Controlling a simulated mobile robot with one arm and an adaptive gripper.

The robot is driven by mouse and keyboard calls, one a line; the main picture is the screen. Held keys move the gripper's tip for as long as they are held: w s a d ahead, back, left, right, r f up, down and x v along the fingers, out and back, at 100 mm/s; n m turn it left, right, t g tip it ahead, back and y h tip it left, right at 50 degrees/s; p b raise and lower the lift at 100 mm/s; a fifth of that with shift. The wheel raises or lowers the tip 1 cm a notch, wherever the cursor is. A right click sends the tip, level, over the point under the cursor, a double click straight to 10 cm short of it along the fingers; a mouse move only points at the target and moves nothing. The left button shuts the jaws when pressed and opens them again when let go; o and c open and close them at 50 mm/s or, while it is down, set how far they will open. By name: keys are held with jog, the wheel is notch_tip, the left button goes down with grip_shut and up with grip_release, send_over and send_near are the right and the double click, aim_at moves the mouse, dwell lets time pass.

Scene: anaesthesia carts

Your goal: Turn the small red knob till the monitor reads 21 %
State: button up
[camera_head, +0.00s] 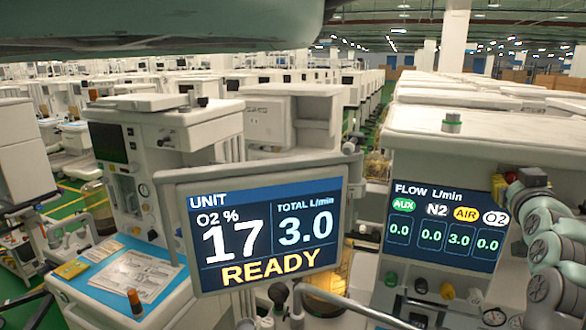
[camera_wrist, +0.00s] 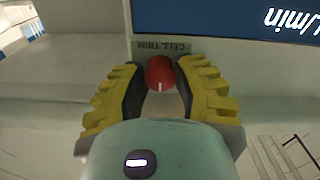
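The small red knob (camera_wrist: 160,72) is in the wrist view, on a pale panel beside the upside-down label "CELL TRIM". A short white mark on it points toward the bottom of the picture. My gripper (camera_wrist: 160,75) has one yellow, dark-padded finger on each side of the knob, very close to it. I cannot tell whether the pads touch it. In the head view my gripper is mostly hidden at the right edge of the flow display, by my arm. The monitor (camera_head: 254,226) reads O2 17 %, total 3.0 L/min and "READY".
The flow display (camera_head: 446,222) shows AIR at 3.0 and AUX, N2 and O2 at 0.0. Another machine (camera_head: 160,135) stands at left, behind a blue-edged worktop (camera_head: 70,290) with papers and an orange-capped item (camera_head: 135,300). Rows of carts fill the background.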

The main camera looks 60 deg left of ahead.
jog(key=shift+a, duration=0.1)
grip_shut()
jog(key=shift+m+b, duration=1.35)
jog(key=shift+m, duration=1.65)
jog(key=shift+f, duration=0.1)
jog(key=o, duration=0.7)
grip_release()
